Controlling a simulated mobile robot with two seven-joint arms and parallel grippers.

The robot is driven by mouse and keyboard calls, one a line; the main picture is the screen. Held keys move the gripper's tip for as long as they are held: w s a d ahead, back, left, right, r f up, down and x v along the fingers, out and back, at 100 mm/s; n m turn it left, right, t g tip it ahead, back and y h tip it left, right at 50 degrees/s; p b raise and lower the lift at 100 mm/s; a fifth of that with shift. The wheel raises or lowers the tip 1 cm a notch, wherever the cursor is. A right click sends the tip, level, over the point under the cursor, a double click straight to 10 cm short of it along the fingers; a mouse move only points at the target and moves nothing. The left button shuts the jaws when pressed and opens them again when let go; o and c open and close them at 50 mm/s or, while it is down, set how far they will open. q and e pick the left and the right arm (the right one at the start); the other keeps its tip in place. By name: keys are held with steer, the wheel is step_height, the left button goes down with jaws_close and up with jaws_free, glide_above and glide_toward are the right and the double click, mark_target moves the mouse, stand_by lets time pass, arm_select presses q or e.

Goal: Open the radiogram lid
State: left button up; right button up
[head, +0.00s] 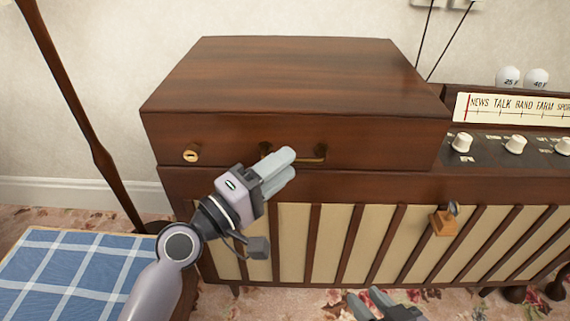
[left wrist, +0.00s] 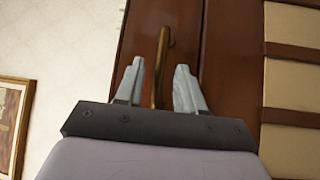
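The radiogram lid (head: 290,70) is a dark brown wooden box-like top and lies shut on the cabinet. Its front carries a brass handle (head: 314,160), partly hidden behind my left gripper (head: 288,163), and a brass keyhole (head: 191,155) to the left. In the left wrist view, the brass handle (left wrist: 159,62) stands between the two parted fingers of my left gripper (left wrist: 160,68), with gaps on both sides. My right gripper (head: 366,296) is low in front of the cabinet, its fingers apart and empty, partly cut off by the frame.
A radio dial (head: 515,107) and white knobs (head: 515,145) are on the right of the radiogram. A small wooden block with a key-like metal piece (head: 444,221) is at the slatted front. A wooden pole (head: 75,90) and blue checked cloth (head: 65,275) are at left.

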arm_select(q)
steer(key=shift+w+d+r, duration=0.1)
steer(key=shift+w+d, duration=0.35)
steer(key=shift+d, duration=0.05)
jaws_close()
steer(key=shift+r, duration=0.1)
